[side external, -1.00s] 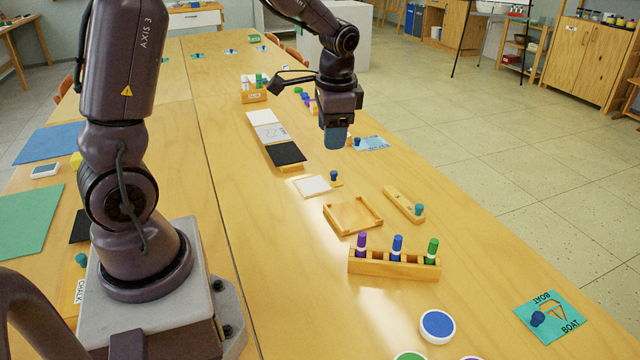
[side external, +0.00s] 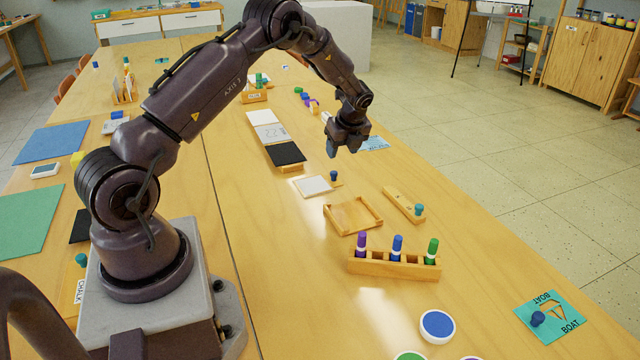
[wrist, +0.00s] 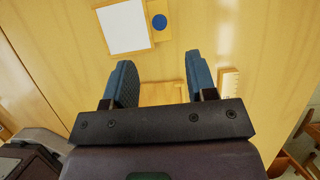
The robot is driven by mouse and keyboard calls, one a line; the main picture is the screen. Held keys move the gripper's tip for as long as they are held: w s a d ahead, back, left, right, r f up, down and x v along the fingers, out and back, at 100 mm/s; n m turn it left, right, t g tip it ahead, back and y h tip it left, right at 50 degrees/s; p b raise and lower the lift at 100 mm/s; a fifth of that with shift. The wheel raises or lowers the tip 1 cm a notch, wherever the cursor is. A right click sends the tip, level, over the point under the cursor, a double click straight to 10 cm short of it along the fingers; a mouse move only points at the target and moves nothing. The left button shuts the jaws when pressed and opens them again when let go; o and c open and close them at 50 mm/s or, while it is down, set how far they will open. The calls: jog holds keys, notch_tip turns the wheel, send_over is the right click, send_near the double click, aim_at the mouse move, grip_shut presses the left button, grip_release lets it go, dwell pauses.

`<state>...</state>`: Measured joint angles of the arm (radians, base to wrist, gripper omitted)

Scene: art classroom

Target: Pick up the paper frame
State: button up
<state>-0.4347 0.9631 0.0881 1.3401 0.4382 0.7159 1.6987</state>
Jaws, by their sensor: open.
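The paper frame appears to be the shallow square wooden frame (side external: 328,226) lying flat on the table in the side view. In the wrist view, a wooden edge, likely the frame's (wrist: 160,90), shows between my fingers. The rest is hidden behind the gripper body. My gripper (side external: 332,146) is open and empty, with blue fingers. It is above the table, clear of the frame, and further back in the side view. Its two fingers also show in the wrist view (wrist: 158,82).
A white square card (side external: 312,186) with a blue knob lies just behind the frame. A wooden bar with a teal knob (side external: 419,210) lies to its right. A marker rack (side external: 372,266) with upright markers stands in front. Bare table lies left of the frame.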

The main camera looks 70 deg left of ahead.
aim_at(334, 172)
jog(key=x, duration=1)
jog(key=shift+r, duration=0.1)
grip_shut()
